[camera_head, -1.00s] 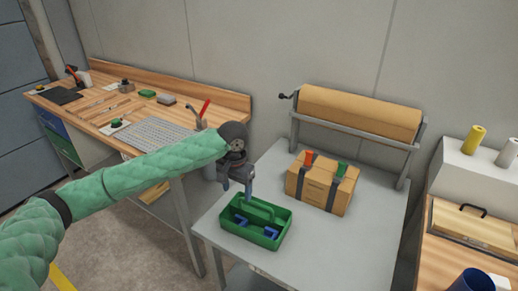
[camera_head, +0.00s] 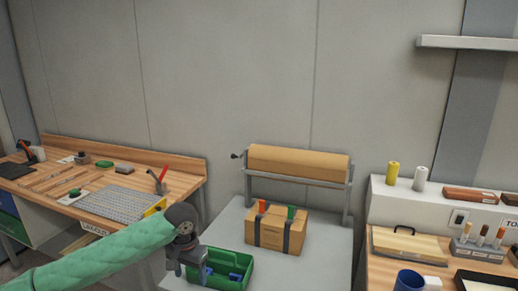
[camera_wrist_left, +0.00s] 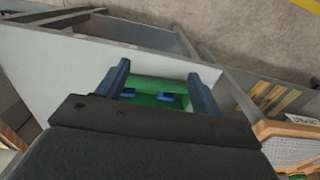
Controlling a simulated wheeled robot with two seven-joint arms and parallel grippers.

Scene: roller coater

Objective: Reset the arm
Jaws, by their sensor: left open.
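My left arm, in a green quilted sleeve, comes in from the lower left of the head view. My left gripper (camera_head: 188,270) is at the left end of the green tray (camera_head: 240,282) on the grey table. In the left wrist view the gripper (camera_wrist_left: 160,85) is open, its two blue fingers apart, with nothing visible between them close up. The green tray (camera_wrist_left: 157,84), with blue pieces in it, shows beyond the fingers. The gap between gripper and tray is hard to judge. My right gripper is not in view.
A strapped cardboard box (camera_head: 277,231) and a brown paper roll (camera_head: 298,163) on a stand are behind the tray. A wooden workbench (camera_head: 100,171) with tools is at left. At right, another bench holds a blue cup (camera_head: 409,281) and a wooden board (camera_head: 408,244).

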